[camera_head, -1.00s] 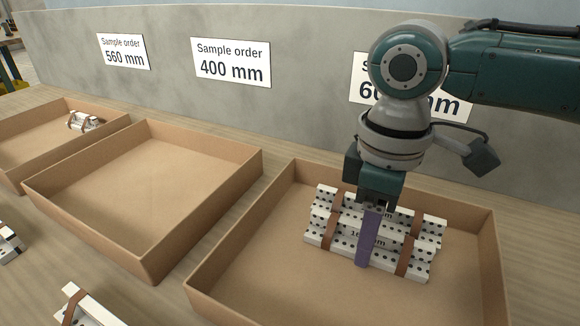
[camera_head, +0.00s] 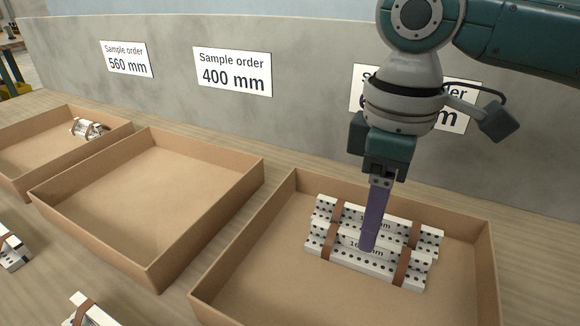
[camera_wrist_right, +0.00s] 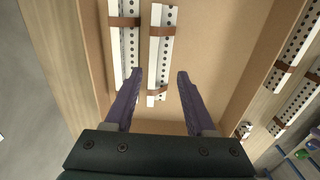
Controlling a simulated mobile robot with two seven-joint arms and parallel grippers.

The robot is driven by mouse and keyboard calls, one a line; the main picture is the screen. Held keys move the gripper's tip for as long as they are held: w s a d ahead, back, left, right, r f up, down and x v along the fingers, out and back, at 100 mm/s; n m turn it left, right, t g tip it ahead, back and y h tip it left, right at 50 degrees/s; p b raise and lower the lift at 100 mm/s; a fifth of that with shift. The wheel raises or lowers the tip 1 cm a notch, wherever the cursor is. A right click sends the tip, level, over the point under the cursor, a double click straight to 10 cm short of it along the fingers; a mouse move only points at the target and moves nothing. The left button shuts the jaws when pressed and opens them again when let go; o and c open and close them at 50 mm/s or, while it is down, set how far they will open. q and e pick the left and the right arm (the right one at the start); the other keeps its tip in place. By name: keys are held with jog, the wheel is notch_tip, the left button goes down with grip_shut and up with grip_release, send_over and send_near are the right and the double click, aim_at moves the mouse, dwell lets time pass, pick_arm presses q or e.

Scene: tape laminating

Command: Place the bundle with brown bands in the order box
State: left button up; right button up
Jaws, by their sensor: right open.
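The bundle with brown bands (camera_head: 340,255), white perforated strips with two brown bands, lies in the right-hand cardboard box (camera_head: 240,290), close to its back wall. In the right wrist view the white strips (camera_wrist_right: 130,45) show ahead and left of centre. My right gripper (camera_head: 367,248) points down over the middle of the bundle, its purple finger overlapping it in the head view. In the wrist view the two fingers (camera_wrist_right: 159,76) are spread apart with nothing clamped between them. Whether a finger touches the bundle I cannot tell. My left gripper is not in view.
An empty box (camera_head: 150,205) stands in the middle. A left box (camera_head: 20,185) holds a small banded bundle (camera_head: 88,129). Other banded pieces (camera_head: 88,312) lie on the table in front. A grey wall with order signs (camera_head: 232,72) runs behind; my arm partly hides the right sign.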

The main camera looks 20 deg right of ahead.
aim_at(364, 256)
notch_tip(364, 256, up, 7)
jog(key=p, duration=0.1)
jog(key=shift+f, duration=0.1)
dwell(0.3)
